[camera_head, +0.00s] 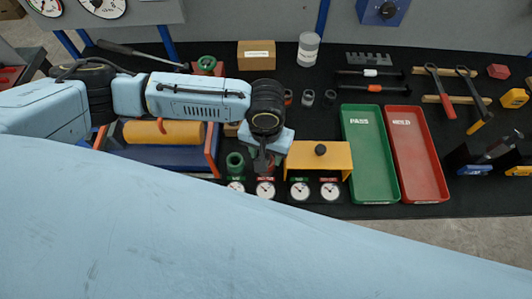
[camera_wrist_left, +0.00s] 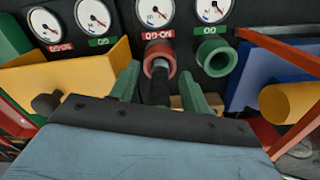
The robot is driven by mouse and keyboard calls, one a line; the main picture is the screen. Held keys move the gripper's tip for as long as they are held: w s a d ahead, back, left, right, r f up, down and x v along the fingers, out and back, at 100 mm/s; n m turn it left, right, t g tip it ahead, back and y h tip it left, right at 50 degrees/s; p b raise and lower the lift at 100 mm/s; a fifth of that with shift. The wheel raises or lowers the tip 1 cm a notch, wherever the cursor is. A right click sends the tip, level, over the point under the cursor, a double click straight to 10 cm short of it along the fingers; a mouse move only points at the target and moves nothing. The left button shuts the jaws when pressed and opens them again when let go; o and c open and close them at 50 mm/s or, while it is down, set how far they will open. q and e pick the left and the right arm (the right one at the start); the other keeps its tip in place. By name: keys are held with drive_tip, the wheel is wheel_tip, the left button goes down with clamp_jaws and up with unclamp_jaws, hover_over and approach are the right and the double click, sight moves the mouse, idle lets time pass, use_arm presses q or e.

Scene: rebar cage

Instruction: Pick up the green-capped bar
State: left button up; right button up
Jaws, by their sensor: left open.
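I cannot make out a bar with a clearly green cap. Two dark bars lie across the back right of the mat in the head view, one with a pale band (camera_head: 371,72) and one with a red band (camera_head: 375,88). My left gripper (camera_head: 262,163) points down beside the yellow block. In the left wrist view its fingers (camera_wrist_left: 160,88) are apart, with a dark rod-like piece (camera_wrist_left: 158,92) between them, in line with a red ring (camera_wrist_left: 158,58). Whether it is a bar is unclear. A green ring (camera_wrist_left: 215,55) sits beside the red one. My right gripper does not show.
A yellow block with a black knob (camera_head: 320,163) stands right of my left gripper. A green PASS tray (camera_head: 370,160) and a red tray (camera_head: 418,160) lie further right. A yellow cylinder (camera_head: 165,133) lies in a blue holder at left. Several dials line the front.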

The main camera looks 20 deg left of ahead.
use_arm(q)
drive_tip(key=shift+c, duration=0.4)
clamp_jaws()
